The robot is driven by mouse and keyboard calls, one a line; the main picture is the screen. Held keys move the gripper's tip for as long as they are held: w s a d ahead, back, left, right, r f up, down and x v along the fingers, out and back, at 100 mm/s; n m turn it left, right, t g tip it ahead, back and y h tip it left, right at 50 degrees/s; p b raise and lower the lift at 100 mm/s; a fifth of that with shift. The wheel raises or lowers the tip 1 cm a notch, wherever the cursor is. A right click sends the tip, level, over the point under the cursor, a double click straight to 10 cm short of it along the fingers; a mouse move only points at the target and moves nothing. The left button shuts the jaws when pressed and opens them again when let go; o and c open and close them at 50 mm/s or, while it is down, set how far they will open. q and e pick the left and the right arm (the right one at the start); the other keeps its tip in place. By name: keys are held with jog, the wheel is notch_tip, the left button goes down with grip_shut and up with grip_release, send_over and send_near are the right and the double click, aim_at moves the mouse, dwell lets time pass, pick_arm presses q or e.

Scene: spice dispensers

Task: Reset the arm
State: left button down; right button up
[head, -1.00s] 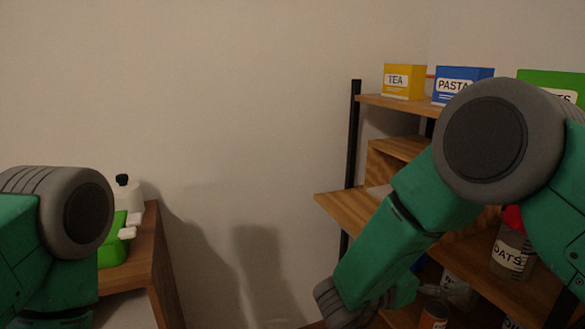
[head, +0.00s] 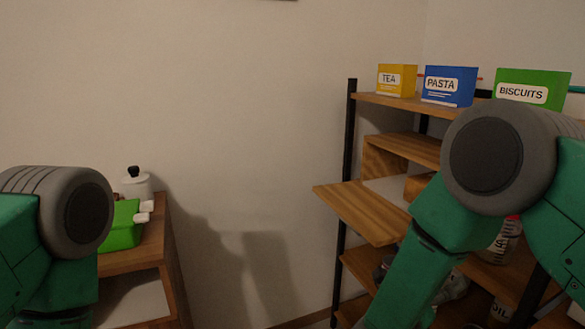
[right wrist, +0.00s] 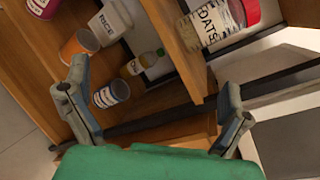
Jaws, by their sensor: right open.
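My right arm (head: 430,235) comes in from the right of the head view and reaches down out of the bottom edge, in front of the shelf. The right gripper (right wrist: 152,102) shows in the right wrist view with its two fingers spread wide and nothing between them but the shelf behind. My left arm (head: 55,225) is at the left edge of the head view. Its gripper is out of the picture.
The wooden shelf (head: 345,205) holds tea (head: 397,80), pasta (head: 449,86) and biscuits (head: 530,88) boxes on top. An oats jar (right wrist: 218,22), a rice container (right wrist: 110,22) and cans show in the right wrist view. A cabinet (head: 150,245) with a green container (head: 122,225) stands left.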

jog(key=s+f+n+g+y, duration=0.2)
jog(key=s+f+n+y, duration=0.7)
jog(key=f+n, duration=0.85)
jog(key=s+f+n+g+y, duration=0.1)
jog(key=s+n+g, duration=0.3)
jog(key=s+n, duration=0.6)
jog(key=s+f+n+g+y, duration=0.2)
jog(key=s+n+g, duration=0.2)
jog(key=s+n, duration=0.6)
jog(key=s, duration=0.5)
jog(key=shift+f, duration=0.25)
jog(key=shift+a, duration=0.1)
